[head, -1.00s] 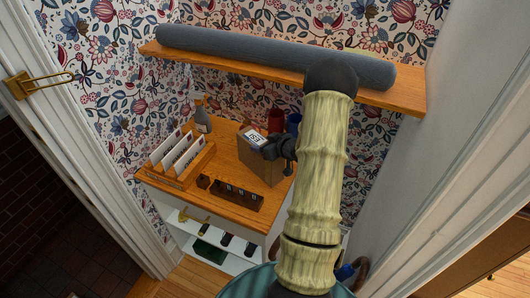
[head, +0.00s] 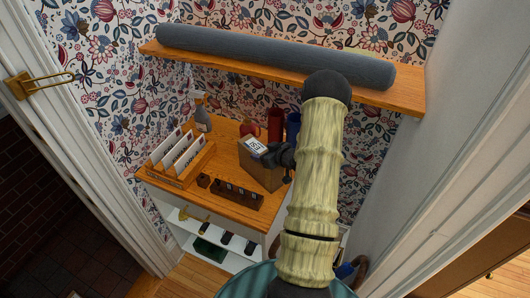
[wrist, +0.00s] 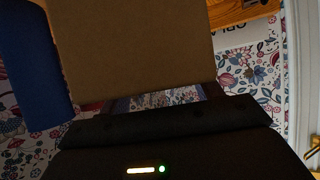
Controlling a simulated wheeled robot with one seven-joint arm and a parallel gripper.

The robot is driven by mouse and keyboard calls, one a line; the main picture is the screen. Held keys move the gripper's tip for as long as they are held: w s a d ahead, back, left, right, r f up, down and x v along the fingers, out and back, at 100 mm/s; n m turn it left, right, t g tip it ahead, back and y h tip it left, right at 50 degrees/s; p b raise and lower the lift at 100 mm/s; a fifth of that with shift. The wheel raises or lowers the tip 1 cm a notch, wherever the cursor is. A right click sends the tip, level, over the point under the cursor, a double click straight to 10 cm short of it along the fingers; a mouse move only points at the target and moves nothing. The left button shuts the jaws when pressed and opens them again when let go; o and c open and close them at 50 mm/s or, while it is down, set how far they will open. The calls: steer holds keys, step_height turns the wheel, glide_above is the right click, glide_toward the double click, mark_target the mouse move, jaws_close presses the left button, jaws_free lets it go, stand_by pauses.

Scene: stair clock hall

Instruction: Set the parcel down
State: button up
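The parcel is a brown cardboard box (head: 258,172) with a white printed label on top. It is upright over the right part of the wooden cabinet top (head: 228,133). My gripper (head: 278,156) is shut on its right upper side in the head view. The parcel's lower edge looks at or very near the cabinet top; I cannot tell whether it touches. In the wrist view, the parcel's plain brown face (wrist: 135,45) fills the upper middle, and the fingertips are hidden.
A letter rack (head: 180,158), a spray bottle (head: 202,113) and a slotted wooden block (head: 236,195) stand left and in front. A red cylinder (head: 275,124) and a blue one (head: 293,125) stand behind. A shelf (head: 408,92) with a grey roll (head: 270,57) hangs above.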

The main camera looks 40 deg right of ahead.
steer(key=o, duration=0.3)
steer(key=shift+r, duration=0.15)
steer(key=shift+r+p, duration=0.25)
steer(key=shift+p, duration=0.05)
steer(key=b+v, duration=0.3)
steer(key=v, duration=0.9)
steer(key=shift+f, duration=0.1)
